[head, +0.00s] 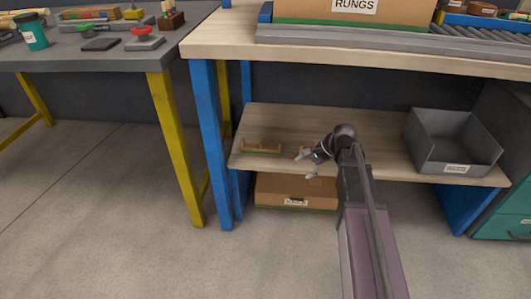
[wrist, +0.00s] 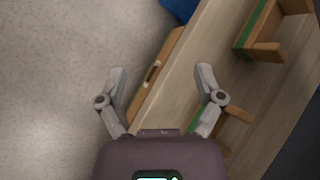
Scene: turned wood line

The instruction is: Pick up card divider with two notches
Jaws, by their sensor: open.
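My gripper (head: 305,166) is open and empty at the front edge of the lower shelf; its two fingers also show spread apart in the wrist view (wrist: 161,72). A wooden piece with a green strip and upright ends (head: 262,149) lies on the shelf left of my gripper. In the wrist view a wooden piece with a green strip and two projecting arms (wrist: 258,30) is at the upper right. A second wood-and-green piece (wrist: 236,114) is partly hidden behind the right finger. I cannot tell for sure which piece is the card divider with two notches.
The lower shelf (head: 385,135) is bare between my arm and a grey open bin (head: 425,150) on its right. A cardboard box (head: 275,190) sits under the shelf front. A blue table leg (head: 209,140) stands at the left, and the worktop (head: 350,50) overhangs above.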

